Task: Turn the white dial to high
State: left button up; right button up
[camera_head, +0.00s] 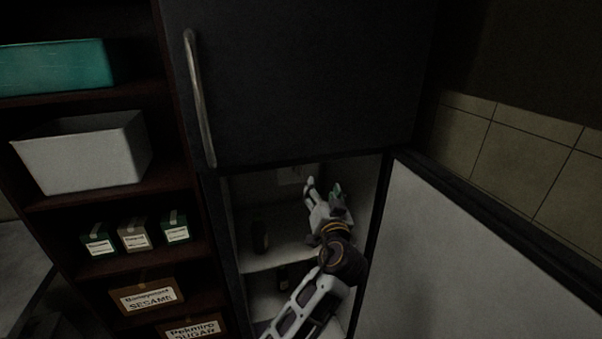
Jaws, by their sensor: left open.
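My left gripper (323,186) is inside the lower compartment of a dark fridge, near its top. Its fingers are apart and nothing shows between them. A small pale fitting (290,174) is at the top of the compartment, just left of the fingertips. It may hold the white dial, but the dial and its setting are too dim and small to make out. I cannot tell whether the gripper touches the fitting. My right gripper is not in view.
The fridge's lower door (470,260) stands open to the right. Its upper door (300,80) is shut. A dark bottle (260,236) stands on the upper shelf inside. A shelf unit at left holds a white bin (85,155), a teal bin (60,67) and several boxes.

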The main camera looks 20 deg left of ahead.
aim_at(301, 172)
pick_arm(q)
jog(key=a+n+y, duration=0.1)
jog(key=s+a+f+n+g+y, duration=0.1)
jog(key=n, duration=0.1)
jog(key=shift+a+f+g, duration=0.15)
jog(key=shift+a+g, duration=0.1)
jog(key=shift+g, duration=0.05)
jog(key=p+x, duration=0.4)
jog(key=x, duration=0.7)
jog(key=shift+w+a, duration=0.1)
jog(key=shift+w, duration=0.2)
jog(key=shift+x, duration=1.05)
jog(key=c, duration=1.1)
jog(key=shift+o, duration=0.2)
